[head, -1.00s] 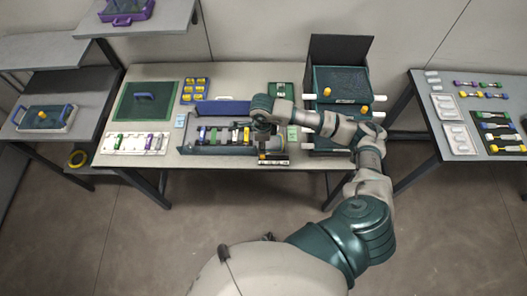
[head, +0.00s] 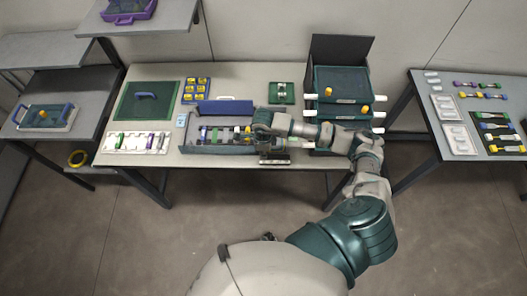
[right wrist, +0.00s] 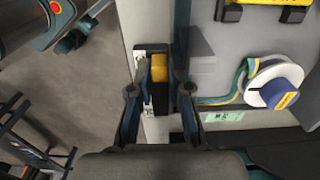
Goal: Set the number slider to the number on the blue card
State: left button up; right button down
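The number slider (right wrist: 147,96) lies along the front edge of the table and has a dark block with a yellow knob (right wrist: 159,68). Its strip shows in the head view (head: 274,161), partly under my right arm. My right gripper (right wrist: 161,62) has its fingers apart, one on each side of the yellow knob; I see no clear contact. In the head view my right gripper (head: 268,150) is over the slider, its fingers mostly hidden. The light blue card (head: 181,120) lies left of the grey tray; its number is too small to read. My left gripper is out of view.
A grey tray (head: 190,147) with several coloured pieces stands left of my right gripper. A green card (right wrist: 222,117) and a white reel with a blue hub (right wrist: 274,88) are right of the slider in the wrist view. Dark green drawers (head: 340,83) stand at the right.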

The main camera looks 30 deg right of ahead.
aim_at(271, 156)
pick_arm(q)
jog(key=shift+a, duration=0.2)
pick_arm(e)
jog(key=shift+a+r, duration=0.1)
jog(key=shift+s+d, duration=0.1)
jog(key=shift+d, duration=0.25)
jog(key=shift+s+d, duration=0.35)
jog(key=shift+d, duration=0.2)
jog(key=shift+s+d, duration=0.3)
jog(key=shift+d, duration=0.25)
jog(key=c, duration=1.1)
grip_release()
jog(key=shift+w, duration=0.1)
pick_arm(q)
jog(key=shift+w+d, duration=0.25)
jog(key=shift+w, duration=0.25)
pick_arm(e)
notch_tip(271, 156, up, 12)
jog(key=shift+f, duration=0.1)
